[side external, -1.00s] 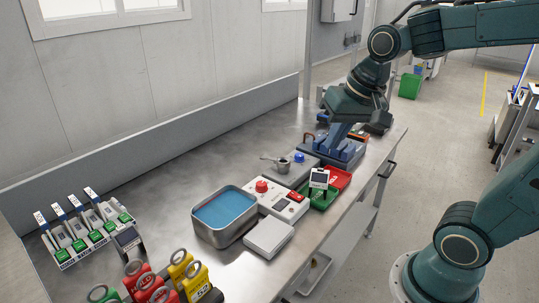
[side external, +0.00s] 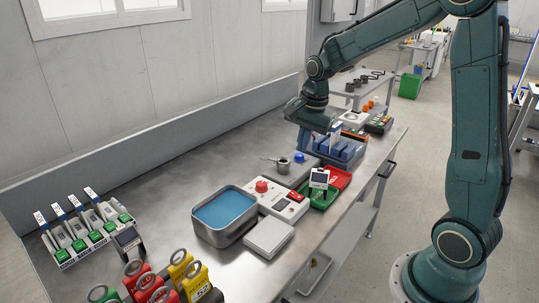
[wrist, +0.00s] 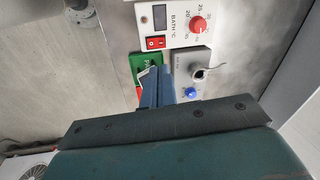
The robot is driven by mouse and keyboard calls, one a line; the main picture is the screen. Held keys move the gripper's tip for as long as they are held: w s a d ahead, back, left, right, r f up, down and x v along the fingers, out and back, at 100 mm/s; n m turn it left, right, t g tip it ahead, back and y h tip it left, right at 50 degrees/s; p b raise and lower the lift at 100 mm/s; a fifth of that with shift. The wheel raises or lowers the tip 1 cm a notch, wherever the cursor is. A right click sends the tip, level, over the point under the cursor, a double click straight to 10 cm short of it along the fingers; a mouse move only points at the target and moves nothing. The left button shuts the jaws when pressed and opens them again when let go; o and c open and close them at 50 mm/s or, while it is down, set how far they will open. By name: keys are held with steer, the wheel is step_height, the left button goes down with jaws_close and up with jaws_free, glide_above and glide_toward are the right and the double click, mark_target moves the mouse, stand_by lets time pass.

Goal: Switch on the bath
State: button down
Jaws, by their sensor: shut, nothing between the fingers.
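The bath (side external: 208,231) is a metal tub of blue liquid on the bench. Beside it is a white control box (side external: 272,203) with a red knob (side external: 262,186) and a red switch (side external: 295,197). In the wrist view the box reads "BATH °C", with a dark display (wrist: 155,15), the red rocker switch (wrist: 158,43) and the round red knob (wrist: 198,25). My gripper (side external: 304,140) is shut and empty, above the bench beyond the box. Its blue fingers (wrist: 152,76) point toward the box in the wrist view, apart from the switch.
A grey unit with a blue knob (side external: 299,157) and small metal cup stands beyond the box. Green (side external: 325,198) and red (side external: 338,179) trays lie along the front edge, with a small display stand (side external: 319,178). A blue slotted block (side external: 345,151) is farther back. The bench's left middle is clear.

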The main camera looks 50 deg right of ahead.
mark_target(292, 193)
steer(key=shift+w+d+f+m, duration=0.4)
steer(key=shift+d+f+m, duration=0.1)
steer(key=shift+f, duration=0.2)
steer(key=shift+w+d+f+m, duration=0.4)
steer(key=shift+d+f, duration=0.05)
steer(key=shift+f, duration=0.2)
steer(key=shift+f, duration=0.1)
steer(key=f, duration=0.4)
steer(key=w+f, duration=0.1)
steer(key=f, duration=0.4)
steer(key=w+f, duration=0.1)
steer(key=f, duration=0.3)
steer(key=shift+f, duration=0.35)
steer(key=shift+g, duration=0.3)
steer(key=shift+w+f, duration=0.1)
steer(key=shift+f, duration=0.15)
steer(key=shift+s+r, duration=0.25)
steer(key=shift+s, duration=0.55)
